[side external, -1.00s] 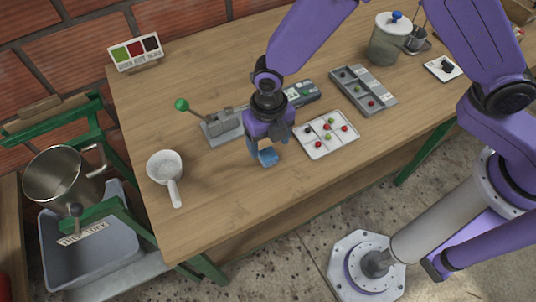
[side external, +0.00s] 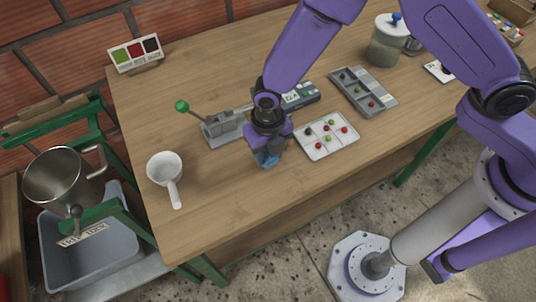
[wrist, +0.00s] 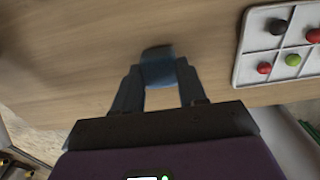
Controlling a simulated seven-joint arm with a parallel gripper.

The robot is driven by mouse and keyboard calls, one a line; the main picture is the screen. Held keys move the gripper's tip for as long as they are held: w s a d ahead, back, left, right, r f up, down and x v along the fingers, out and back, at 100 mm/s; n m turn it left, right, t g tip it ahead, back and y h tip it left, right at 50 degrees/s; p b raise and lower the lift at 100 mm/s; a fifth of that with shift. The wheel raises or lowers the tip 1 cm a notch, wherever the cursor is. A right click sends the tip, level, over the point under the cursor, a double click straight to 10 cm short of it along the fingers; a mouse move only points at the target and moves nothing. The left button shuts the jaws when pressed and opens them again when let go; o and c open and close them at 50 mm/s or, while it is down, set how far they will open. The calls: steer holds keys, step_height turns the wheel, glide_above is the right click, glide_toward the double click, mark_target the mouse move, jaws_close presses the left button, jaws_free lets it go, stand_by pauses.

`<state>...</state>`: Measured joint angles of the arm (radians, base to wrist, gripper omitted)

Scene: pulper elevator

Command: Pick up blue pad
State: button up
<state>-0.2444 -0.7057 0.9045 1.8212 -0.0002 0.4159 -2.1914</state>
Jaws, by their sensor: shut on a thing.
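The blue pad (wrist: 158,68) shows in the wrist view between the tips of my gripper (wrist: 160,80). My gripper's two fingers are shut on it. In the side external view my gripper (side external: 267,155) points down near the front edge of the wooden table, with the blue pad (side external: 267,160) at its tips. The gripper body hides part of the pad there. I cannot tell whether the pad touches the table.
A white divided tray (side external: 312,150) with several coloured berries lies just right of my gripper. A grey lever device (side external: 222,128) stands behind left, and a white handled cup (side external: 165,168) sits left. A grey sorting tray (side external: 363,90) lies behind right. Bare table lies between cup and gripper.

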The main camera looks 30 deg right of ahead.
steer(key=shift+r, duration=0.1)
steer(key=shift+r, duration=0.55)
steer(key=s+d+r, duration=0.9)
steer(key=s+r, duration=0.1)
steer(key=r, duration=0.1)
steer(key=shift+d+r, duration=0.35)
steer(key=shift+d, duration=0.05)
steer(key=shift+o, duration=0.4)
